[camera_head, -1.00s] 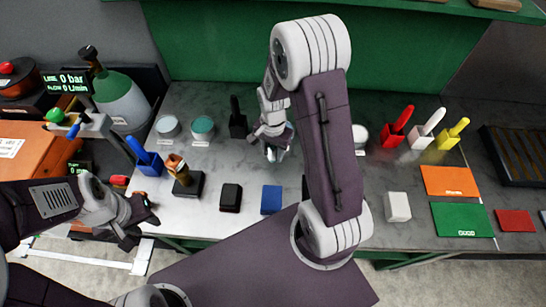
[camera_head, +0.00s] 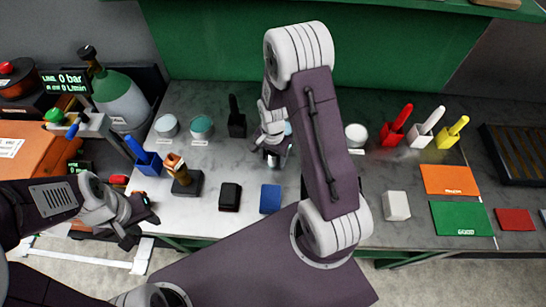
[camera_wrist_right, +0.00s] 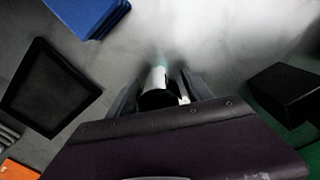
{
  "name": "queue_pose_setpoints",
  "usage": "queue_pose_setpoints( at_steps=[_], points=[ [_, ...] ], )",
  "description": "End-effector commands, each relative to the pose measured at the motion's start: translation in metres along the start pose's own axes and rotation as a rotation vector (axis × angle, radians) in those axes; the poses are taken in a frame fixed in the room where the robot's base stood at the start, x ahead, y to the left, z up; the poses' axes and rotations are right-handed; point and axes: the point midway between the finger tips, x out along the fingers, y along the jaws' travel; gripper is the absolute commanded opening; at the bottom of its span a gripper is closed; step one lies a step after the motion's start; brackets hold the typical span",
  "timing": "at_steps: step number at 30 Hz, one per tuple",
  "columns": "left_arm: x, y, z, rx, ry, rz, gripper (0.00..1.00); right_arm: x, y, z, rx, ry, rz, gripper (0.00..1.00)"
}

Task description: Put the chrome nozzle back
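A chrome cylinder, which looks like the nozzle (camera_wrist_right: 157,78), stands between the fingers of my right gripper (camera_wrist_right: 165,80) in the right wrist view. Its dark round end faces the camera. I cannot tell whether the fingers touch it. In the head view my right gripper (camera_head: 272,148) points down over the middle of the workbench, and a small shiny part of the nozzle (camera_head: 272,161) shows beneath it. My right arm hides the bench behind it. My left gripper (camera_head: 140,222) is open and empty at the bench's front left edge.
A blue block (camera_head: 271,198) and a black block (camera_head: 230,197) lie in front of my right gripper. A black holder (camera_head: 237,125) stands to its left, near a teal-lidded tin (camera_head: 202,127). A white block (camera_head: 397,206) and coloured mats (camera_head: 449,180) lie to the right.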

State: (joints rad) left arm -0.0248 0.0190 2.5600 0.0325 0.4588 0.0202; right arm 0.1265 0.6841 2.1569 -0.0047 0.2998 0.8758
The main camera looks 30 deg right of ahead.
Motion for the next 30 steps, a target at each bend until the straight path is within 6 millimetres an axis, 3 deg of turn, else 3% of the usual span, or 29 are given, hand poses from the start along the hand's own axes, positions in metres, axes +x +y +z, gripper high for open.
queue_pose_setpoints(
  at_steps=[8, 21, 25, 30],
  points=[
    [-0.002, 0.0, 0.0, 0.0, 0.0, 0.0, 0.36, -0.012, -0.001, -0.001, 0.0, 0.003, -0.003, 0.59],
    [-0.002, 0.0, 0.0, 0.0, 0.0, 0.0, 0.36, -0.104, -0.001, -0.001, 0.0, 0.003, -0.004, 0.59],
    [-0.002, 0.0, 0.0, 0.0, 0.0, 0.0, 0.36, -0.119, -0.001, -0.001, 0.0, 0.002, -0.003, 0.59],
    [-0.002, 0.0, 0.0, 0.0, 0.0, 0.0, 0.36, -0.124, 0.0, 0.0, -0.003, 0.0, -0.001, 0.59]
  ],
)
